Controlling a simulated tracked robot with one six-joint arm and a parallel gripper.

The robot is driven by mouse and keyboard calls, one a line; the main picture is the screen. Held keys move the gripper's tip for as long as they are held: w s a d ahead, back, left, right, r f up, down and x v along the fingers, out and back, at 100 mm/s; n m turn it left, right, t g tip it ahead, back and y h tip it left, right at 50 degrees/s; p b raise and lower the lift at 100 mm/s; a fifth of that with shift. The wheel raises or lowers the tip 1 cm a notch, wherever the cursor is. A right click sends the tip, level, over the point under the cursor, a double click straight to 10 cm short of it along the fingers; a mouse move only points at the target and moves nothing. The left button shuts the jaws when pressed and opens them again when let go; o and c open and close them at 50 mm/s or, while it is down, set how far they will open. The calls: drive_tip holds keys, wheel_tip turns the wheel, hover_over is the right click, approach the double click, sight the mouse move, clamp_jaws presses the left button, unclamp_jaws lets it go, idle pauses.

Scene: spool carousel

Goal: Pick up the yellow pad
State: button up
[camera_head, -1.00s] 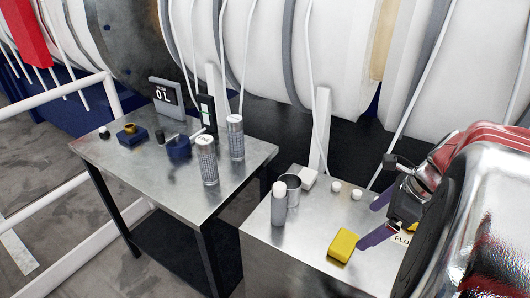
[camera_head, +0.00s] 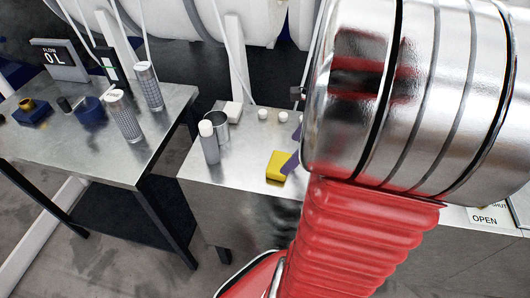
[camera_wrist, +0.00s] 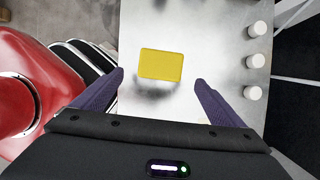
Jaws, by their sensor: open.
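The yellow pad (camera_head: 281,166) lies flat on the right metal table (camera_head: 240,165), near its front edge. In the wrist view the yellow pad (camera_wrist: 161,65) lies ahead of my gripper (camera_wrist: 150,82), roughly centred between its two purple fingers and a little beyond their tips. The fingers are wide apart and hold nothing.
A white-capped bottle (camera_head: 209,145), a metal cup (camera_head: 217,125), a white block (camera_head: 233,112) and several small white knobs (camera_wrist: 257,60) stand on the same table. The left table (camera_head: 95,150) holds two perforated cylinders (camera_head: 124,118) and a "FLOW 0 L" display (camera_head: 59,58).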

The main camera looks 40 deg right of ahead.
sight(281, 162)
drive_tip(key=shift+x, duration=1.2)
drive_tip(key=shift+x, duration=2.6)
drive_tip(key=shift+w, duration=0.1)
drive_tip(key=shift+c, duration=0.2)
drive_tip(key=c, duration=1.1)
